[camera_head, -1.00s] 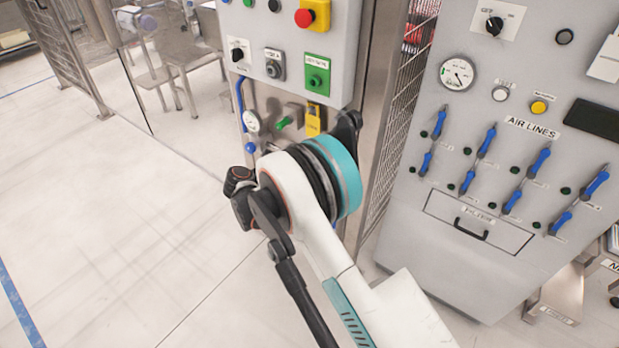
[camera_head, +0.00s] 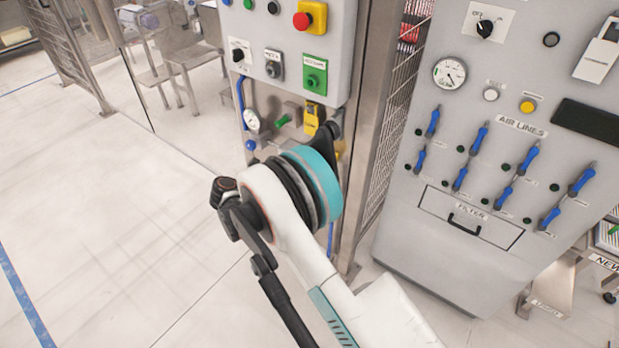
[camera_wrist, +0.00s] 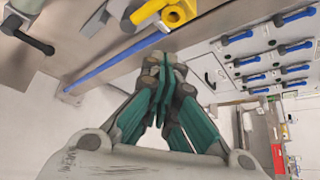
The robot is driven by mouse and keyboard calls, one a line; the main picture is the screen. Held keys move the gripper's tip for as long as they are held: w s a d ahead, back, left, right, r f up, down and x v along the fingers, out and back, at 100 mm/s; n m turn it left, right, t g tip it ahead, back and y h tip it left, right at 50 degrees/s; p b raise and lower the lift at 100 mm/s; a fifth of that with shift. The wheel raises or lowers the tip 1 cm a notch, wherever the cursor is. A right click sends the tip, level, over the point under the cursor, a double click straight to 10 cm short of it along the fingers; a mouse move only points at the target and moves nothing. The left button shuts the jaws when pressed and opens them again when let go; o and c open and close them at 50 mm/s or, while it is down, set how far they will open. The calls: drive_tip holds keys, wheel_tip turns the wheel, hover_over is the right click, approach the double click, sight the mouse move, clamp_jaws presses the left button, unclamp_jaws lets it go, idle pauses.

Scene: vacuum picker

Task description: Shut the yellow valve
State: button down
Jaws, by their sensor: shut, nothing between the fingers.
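The yellow valve (camera_wrist: 176,13) shows at the top edge of the wrist view, partly cut off, with a grey piece beside it. In the head view a yellow part (camera_head: 312,118) shows on the lower cabinet front, just above my arm's teal joint. My gripper (camera_wrist: 166,72) is shut and empty in the wrist view, its fingertips together below the yellow valve and apart from it in the picture. In the head view my gripper is hidden behind my arm, and the yellow valve's handle position is hard to tell.
A blue pipe (camera_wrist: 115,62) runs left of my fingers in the wrist view. A black-handled valve (camera_wrist: 28,36) is at the left. A pressure gauge (camera_head: 252,120) sits on the cabinet. The air-lines panel (camera_head: 480,170) with several blue handles stands right. Floor at left is clear.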

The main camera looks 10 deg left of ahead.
drive_tip(key=shift+s+a+p, duration=0.4)
drive_tip(key=shift+s+a, duration=0.8)
drive_tip(key=shift+a, duration=0.3)
drive_tip(key=shift+r, duration=0.1)
